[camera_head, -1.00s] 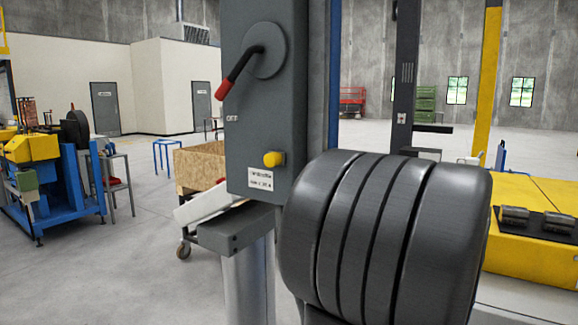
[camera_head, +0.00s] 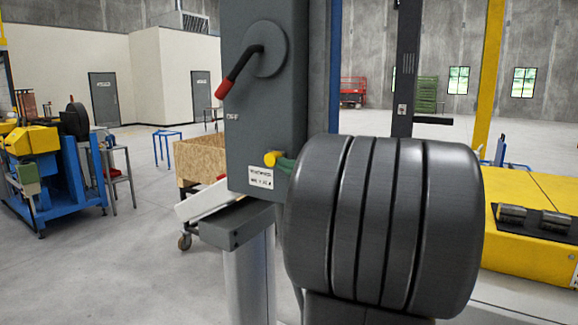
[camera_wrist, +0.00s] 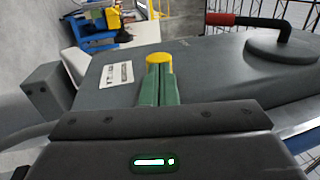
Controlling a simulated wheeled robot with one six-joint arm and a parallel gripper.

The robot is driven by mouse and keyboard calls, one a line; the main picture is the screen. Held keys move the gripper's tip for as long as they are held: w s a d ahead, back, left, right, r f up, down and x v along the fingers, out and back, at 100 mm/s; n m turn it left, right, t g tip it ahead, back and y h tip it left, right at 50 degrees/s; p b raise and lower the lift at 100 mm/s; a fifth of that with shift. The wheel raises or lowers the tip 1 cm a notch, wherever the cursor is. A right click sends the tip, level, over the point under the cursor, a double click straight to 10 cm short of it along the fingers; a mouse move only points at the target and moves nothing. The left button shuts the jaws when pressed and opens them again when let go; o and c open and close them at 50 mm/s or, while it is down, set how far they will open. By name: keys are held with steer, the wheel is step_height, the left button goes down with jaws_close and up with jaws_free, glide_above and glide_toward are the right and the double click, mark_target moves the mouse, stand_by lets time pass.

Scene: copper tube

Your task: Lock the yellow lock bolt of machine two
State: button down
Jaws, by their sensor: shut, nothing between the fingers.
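The yellow lock bolt (camera_head: 271,158) is a short round knob on the front of a grey machine cabinet (camera_head: 262,105), above a white label (camera_head: 263,179). It also shows in the wrist view (camera_wrist: 158,61), right at the tips of my gripper (camera_wrist: 158,80). My gripper's green fingers are shut together with nothing between them. Their tips meet or nearly meet the bolt; I cannot tell whether they touch. In the head view only a bit of the green fingers (camera_head: 286,164) shows beside the bolt; my dark arm hides the rest.
A lever with a red grip (camera_head: 224,88) is on the cabinet above the bolt; it also shows in the wrist view (camera_wrist: 221,19). A grey bracket (camera_head: 232,226) juts out below. A wooden crate (camera_head: 200,160) on a cart stands behind. Open floor lies to the left.

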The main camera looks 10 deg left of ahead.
mark_target(273, 158)
steer(key=x, duration=0.2)
steer(key=f+b+x, duration=0.1)
steer(key=shift+w+a+r, duration=0.1)
steer(key=shift+a, duration=0.4)
steer(key=shift+r, duration=0.1)
